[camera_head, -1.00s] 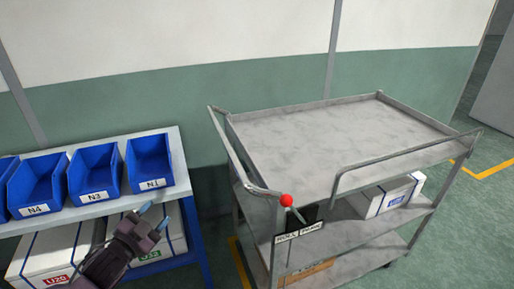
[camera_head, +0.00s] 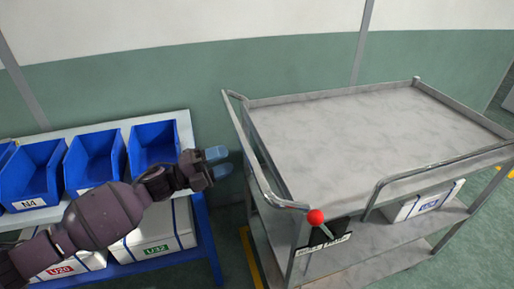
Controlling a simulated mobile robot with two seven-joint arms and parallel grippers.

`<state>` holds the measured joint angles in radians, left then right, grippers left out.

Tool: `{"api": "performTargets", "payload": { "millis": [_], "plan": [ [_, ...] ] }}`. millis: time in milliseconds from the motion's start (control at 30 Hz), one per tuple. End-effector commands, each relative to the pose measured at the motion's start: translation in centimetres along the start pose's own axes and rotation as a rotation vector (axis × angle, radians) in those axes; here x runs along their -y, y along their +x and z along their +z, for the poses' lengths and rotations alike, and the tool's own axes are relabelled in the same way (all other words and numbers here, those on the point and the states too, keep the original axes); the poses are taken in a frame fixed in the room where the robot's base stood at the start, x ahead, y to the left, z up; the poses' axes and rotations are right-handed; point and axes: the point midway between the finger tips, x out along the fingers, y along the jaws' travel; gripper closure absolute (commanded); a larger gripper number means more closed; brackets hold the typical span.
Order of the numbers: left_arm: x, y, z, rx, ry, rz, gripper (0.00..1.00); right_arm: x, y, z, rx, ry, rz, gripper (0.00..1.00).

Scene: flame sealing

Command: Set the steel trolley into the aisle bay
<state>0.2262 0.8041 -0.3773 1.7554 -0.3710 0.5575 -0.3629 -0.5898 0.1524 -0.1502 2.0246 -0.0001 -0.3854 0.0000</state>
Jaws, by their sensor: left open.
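The steel trolley (camera_head: 370,125) stands right of centre, with a bare grey top tray and lower shelves. Its left push handle (camera_head: 250,150) is a bent metal bar along the near left end. A red-knobbed lever (camera_head: 316,217) sits at its near left corner, beside a small label plate whose text is hard to read. My left gripper (camera_head: 219,163) is open and empty, just left of the push handle and apart from it, its blue fingertips pointing right. A strip of yellow floor marking (camera_head: 251,258) shows left of the trolley. My right gripper is not in view.
A blue-framed rack stands at the left with several blue bins (camera_head: 96,160) on top and white boxes (camera_head: 160,232) below. A white box (camera_head: 428,201) lies on the trolley's lower shelf. A green and white wall (camera_head: 190,85) runs behind. Green floor shows at the lower right.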

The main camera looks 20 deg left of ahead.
Motion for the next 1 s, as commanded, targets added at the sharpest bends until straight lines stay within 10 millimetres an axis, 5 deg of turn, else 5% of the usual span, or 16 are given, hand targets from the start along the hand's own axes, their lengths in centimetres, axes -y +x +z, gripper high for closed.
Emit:
{"api": "performTargets", "payload": {
  "millis": [500,967,1000],
  "plan": [
    [0.1,7.9,0.0,0.000,-0.001,-0.001,0.49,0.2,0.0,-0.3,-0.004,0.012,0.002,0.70],
    [0.0,8.8,0.0,0.002,-0.002,0.000,0.49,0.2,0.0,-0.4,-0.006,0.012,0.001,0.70],
    [0.0,8.8,0.0,0.002,-0.002,0.000,0.56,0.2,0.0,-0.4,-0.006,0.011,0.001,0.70]
  ]
}}
